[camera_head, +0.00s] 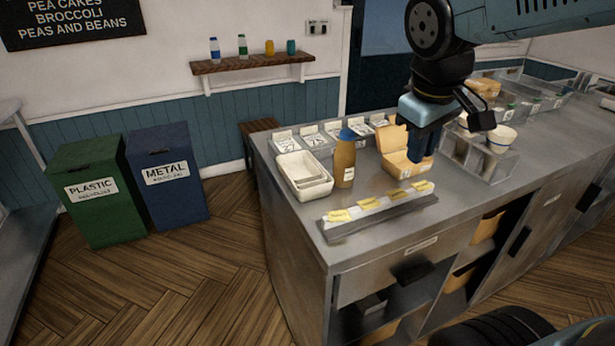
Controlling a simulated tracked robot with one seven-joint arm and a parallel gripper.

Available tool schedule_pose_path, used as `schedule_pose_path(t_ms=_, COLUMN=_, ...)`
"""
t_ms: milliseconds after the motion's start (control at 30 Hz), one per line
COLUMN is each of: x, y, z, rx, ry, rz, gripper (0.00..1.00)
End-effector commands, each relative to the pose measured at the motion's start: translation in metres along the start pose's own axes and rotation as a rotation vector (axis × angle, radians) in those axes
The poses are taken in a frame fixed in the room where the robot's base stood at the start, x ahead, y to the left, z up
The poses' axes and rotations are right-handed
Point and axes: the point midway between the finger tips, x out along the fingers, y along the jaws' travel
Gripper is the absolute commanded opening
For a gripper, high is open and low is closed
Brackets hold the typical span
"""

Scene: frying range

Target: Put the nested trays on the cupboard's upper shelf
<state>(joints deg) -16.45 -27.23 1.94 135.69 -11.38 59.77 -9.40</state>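The nested white trays (304,180), one inside another, sit on the left end of the steel counter (345,243). My gripper (423,155) points down in front of the open cardboard box (396,167) in the view, to the right of the trays and apart from them. It holds nothing that I can make out; whether its fingers are parted is unclear. The counter's front has open cupboard bays (407,307) with shelving, partly dark. Which of them is the named cupboard, I cannot tell.
A brown bottle with a blue cap (344,163) stands right beside the trays. A strip of yellow-labelled packets (380,207) lies in front, and labelled containers (312,138) stand behind. Green (88,190) and blue (167,175) bins stand at left. The wooden floor between is clear.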

Motion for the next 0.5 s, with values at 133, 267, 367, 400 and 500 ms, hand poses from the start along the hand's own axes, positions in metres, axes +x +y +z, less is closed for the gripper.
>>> schedule_pose_path(t_ms=133, x=0.01, y=-0.02, z=-0.037, rx=-0.278, ry=-0.106, rz=0.031, gripper=0.16)
schedule_pose_path(t_ms=267, x=0.018, y=-0.042, z=-0.067, rx=-0.512, ry=-0.19, rz=0.071, gripper=0.16)
schedule_pose_path(t_ms=367, x=0.024, y=-0.062, z=-0.09, rx=-0.69, ry=-0.255, rz=0.108, gripper=0.16)
schedule_pose_path(t_ms=400, x=0.027, y=-0.071, z=-0.1, rx=-0.762, ry=-0.279, rz=0.125, gripper=0.16)
schedule_pose_path(t_ms=500, x=0.033, y=-0.098, z=-0.122, rx=-0.936, ry=-0.342, rz=0.172, gripper=0.16)
